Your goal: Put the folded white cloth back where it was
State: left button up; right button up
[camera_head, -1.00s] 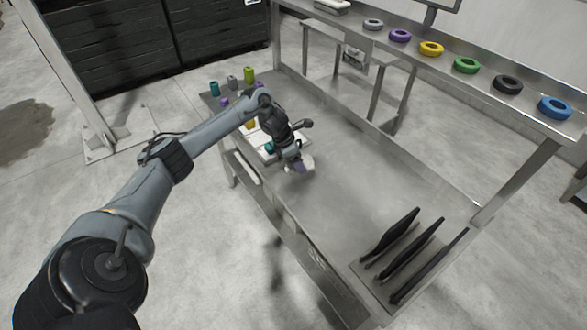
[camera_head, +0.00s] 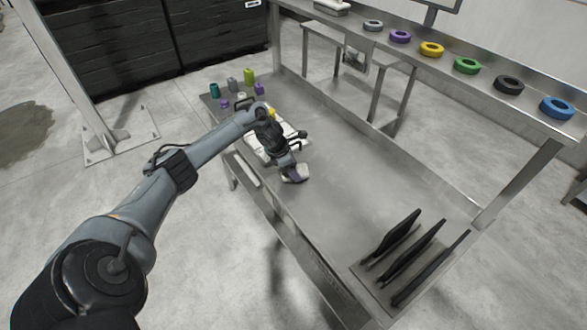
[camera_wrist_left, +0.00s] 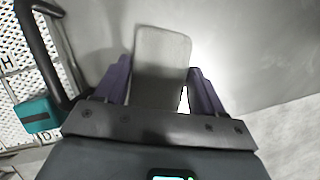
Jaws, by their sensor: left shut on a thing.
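The folded white cloth (camera_head: 296,174) is a small pale pad, held over the steel table (camera_head: 345,190) close to its front edge. My left gripper (camera_head: 289,174) is shut on it. In the left wrist view the cloth (camera_wrist_left: 161,58) stands out between the two purple fingers of that gripper (camera_wrist_left: 163,85). I cannot tell whether the cloth touches the table top. My right gripper is in neither current view.
A white lettered board (camera_head: 254,149) lies left of the gripper, partly behind my arm; a teal block (camera_wrist_left: 37,115) is on it. Several small containers (camera_head: 249,76) stand at the table's far left. Black upright plates (camera_head: 412,258) stand at the right. The middle is clear.

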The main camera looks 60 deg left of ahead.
pick_arm(q)
jog(key=shift+f, duration=0.2)
jog(key=o, duration=0.9)
jog(key=shift+o, duration=0.2)
jog(key=shift+r, duration=0.1)
jog(key=shift+r, duration=0.2)
jog(key=p+v, duration=0.1)
jog(key=v, duration=1)
jog(key=shift+s+r+p, duration=0.2)
jog(key=shift+r+p, duration=0.1)
jog(key=shift+r, duration=0.05)
